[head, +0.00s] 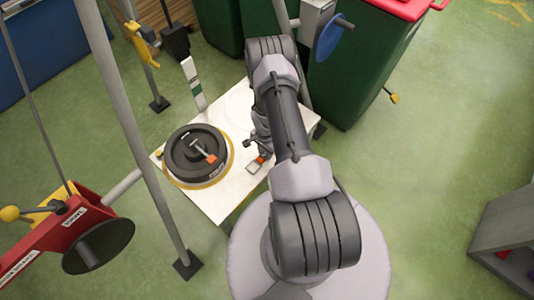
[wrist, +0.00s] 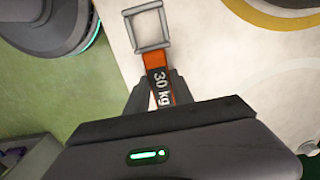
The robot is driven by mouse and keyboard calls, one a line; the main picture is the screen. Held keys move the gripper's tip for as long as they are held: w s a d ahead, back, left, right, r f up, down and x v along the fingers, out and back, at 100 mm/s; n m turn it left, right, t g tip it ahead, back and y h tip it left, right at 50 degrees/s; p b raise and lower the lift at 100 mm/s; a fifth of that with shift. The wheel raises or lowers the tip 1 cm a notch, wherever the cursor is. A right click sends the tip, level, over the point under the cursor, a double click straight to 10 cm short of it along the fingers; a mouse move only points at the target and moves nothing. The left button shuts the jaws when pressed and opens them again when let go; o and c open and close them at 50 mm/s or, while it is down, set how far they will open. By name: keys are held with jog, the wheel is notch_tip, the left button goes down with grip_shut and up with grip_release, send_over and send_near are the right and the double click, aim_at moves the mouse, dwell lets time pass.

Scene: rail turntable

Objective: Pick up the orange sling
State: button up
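The orange sling (wrist: 158,72) is a short strap with a dark "30 kg" label and a square grey metal ring (wrist: 147,27) at its far end. It also shows in the head view (head: 261,159), at the right side of the white tabletop. In the wrist view my gripper (wrist: 159,80) has one finger on each side of the labelled part, with the tips close to the strap's edges. Whether they press on it, and whether the sling rests on the table, I cannot tell. My gripper is mostly hidden by my arm in the head view.
A dark round turntable (head: 182,158) with a yellow rim stands on the white table (head: 225,205), bearing a grey piece with an orange end (head: 211,158). A grey post (head: 130,120) and red lever unit (head: 60,235) stand at left.

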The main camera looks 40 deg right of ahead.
grip_shut()
jog(key=shift+r, duration=0.1)
jog(key=shift+r, duration=0.3)
notch_tip(320, 180, up, 3)
jog(key=shift+s+r+p, duration=0.1)
jog(key=shift+r+p, duration=0.05)
jog(key=shift+p, duration=1.05)
jog(key=s+a+p, duration=0.4)
jog(key=s+a, duration=0.4)
jog(key=s, duration=0.5)
jog(key=shift+s+r, duration=0.25)
jog(key=shift+r, duration=0.2)
